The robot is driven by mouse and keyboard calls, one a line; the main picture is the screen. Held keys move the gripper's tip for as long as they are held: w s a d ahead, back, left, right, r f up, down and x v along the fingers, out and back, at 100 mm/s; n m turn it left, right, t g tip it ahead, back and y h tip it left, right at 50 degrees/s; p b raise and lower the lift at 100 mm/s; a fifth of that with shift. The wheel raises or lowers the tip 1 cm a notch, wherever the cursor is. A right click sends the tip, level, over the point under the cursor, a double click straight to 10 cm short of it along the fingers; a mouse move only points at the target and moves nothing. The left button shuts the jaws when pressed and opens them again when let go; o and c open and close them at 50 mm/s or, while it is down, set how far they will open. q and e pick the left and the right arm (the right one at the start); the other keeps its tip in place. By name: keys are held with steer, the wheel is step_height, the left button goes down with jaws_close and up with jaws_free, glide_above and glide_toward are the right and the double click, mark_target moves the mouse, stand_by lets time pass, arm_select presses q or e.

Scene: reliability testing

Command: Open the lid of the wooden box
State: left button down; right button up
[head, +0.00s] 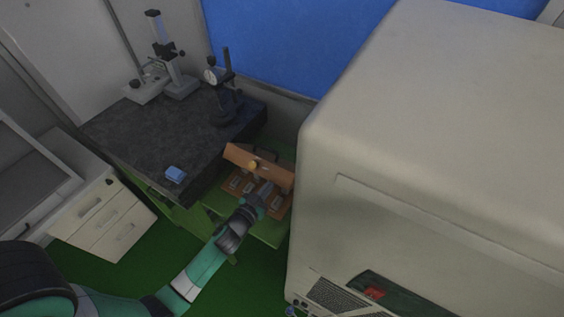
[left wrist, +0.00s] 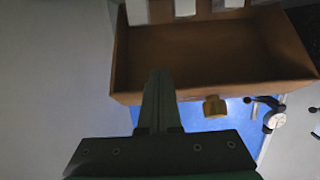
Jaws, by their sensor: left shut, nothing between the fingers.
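The wooden box (head: 272,208) sits on a green surface beside the dark stone slab. Its lid (head: 275,172) is raised and tilted, with a brass-coloured latch (head: 252,164) on it. Several grey metal pieces (head: 248,186) show inside the box below the lid. In the left wrist view the hollow inner side of the lid (left wrist: 215,55) is seen, with the latch (left wrist: 215,106) at its edge. My left gripper (head: 267,187) is shut and empty at the box opening; its fingertips (left wrist: 157,75) overlap the lid in the wrist view, and contact cannot be told. My right gripper is out of view.
A large beige machine (head: 430,150) stands close on the right of the box. A white drawer cabinet (head: 105,215) is at far left.

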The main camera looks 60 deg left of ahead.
mark_target(281, 165)
arm_select(q)
steer(key=shift+w+a+r+p, duration=0.3)
steer(key=shift+w+a, duration=0.15)
steer(key=shift+w, duration=0.35)
steer(key=shift+w+a+r+p, duration=0.15)
steer(key=shift+w+a+r, duration=0.2)
steer(key=shift+w, duration=0.4)
steer(key=shift+w+a+r+p, duration=0.15)
steer(key=shift+w+a+r, duration=0.15)
steer(key=shift+w+a, duration=0.35)
steer(key=shift+w+a+r+p, duration=0.15)
steer(key=shift+w+a+r, duration=0.15)
steer(key=shift+w, duration=0.5)
steer(key=shift+w+a+r, duration=0.25)
steer(key=shift+w+a, duration=0.2)
steer(key=shift+w, duration=0.3)
steer(key=shift+w+a+r, duration=0.3)
steer(key=shift+w+a, duration=0.15)
steer(key=shift+w, duration=0.35)
steer(key=shift+w+a+r, duration=0.25)
steer(key=shift+w+a, duration=0.2)
steer(key=shift+w, duration=0.3)
steer(key=shift+s+d, duration=0.15)
steer(key=shift+s, duration=0.1)
steer(key=v, duration=0.3)
steer(key=f+p+v, duration=0.1)
steer(key=v, duration=0.5)
steer(key=shift+s+d+f+p, duration=0.2)
steer(key=shift+s+f+p, duration=0.05)
steer(key=shift+f+p, duration=0.05)
